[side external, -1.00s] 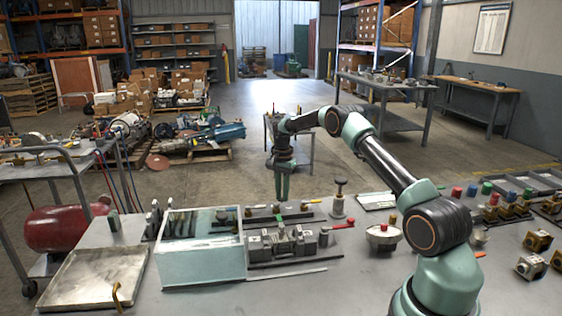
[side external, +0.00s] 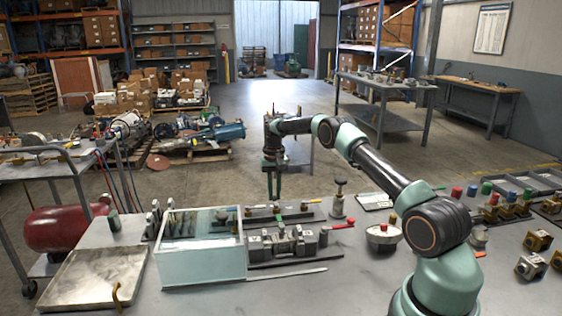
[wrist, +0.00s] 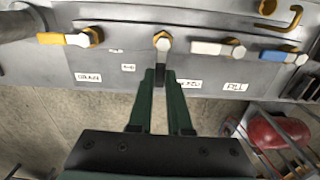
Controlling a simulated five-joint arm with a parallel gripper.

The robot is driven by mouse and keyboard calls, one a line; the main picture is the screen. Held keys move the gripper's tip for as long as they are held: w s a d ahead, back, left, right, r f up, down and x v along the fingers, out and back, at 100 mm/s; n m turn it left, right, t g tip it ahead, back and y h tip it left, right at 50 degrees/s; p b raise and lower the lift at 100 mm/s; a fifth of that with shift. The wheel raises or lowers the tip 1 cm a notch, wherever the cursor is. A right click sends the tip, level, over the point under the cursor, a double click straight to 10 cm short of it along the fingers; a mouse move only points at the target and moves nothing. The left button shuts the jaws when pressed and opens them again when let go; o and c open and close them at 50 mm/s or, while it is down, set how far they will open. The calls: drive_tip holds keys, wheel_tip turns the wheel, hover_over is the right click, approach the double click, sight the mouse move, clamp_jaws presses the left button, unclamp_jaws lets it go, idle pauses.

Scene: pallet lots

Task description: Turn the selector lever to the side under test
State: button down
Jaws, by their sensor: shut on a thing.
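My gripper is shut on this lever. Labels lie on the panel around it: one reads DRAIN (wrist: 88,77), one reads FILL (wrist: 236,87), and others are too small or partly covered by a finger. In the side view my gripper (side external: 273,196) points down at the bench's far edge; its fingertips' contact is too small to tell there.
A yellow-handled lever (wrist: 65,39) is left of the selector; a white one (wrist: 210,47) and a blue one (wrist: 281,55) are right. On the bench stand a clear tank (side external: 200,262), a grey valve block (side external: 290,244) with a red handle (side external: 343,225), and a metal tray (side external: 95,278).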

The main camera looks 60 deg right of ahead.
sight(274, 198)
drive_tip(key=shift+w, duration=0.1)
idle(0.4)
drive_tip(key=c, duration=0.8)
unclamp_jaws()
drive_tip(key=shift+c, duration=0.2)
drive_tip(key=shift+r, duration=0.1)
wheel_tip(274, 198, up, 12)
drive_tip(key=shift+a, duration=0.1)
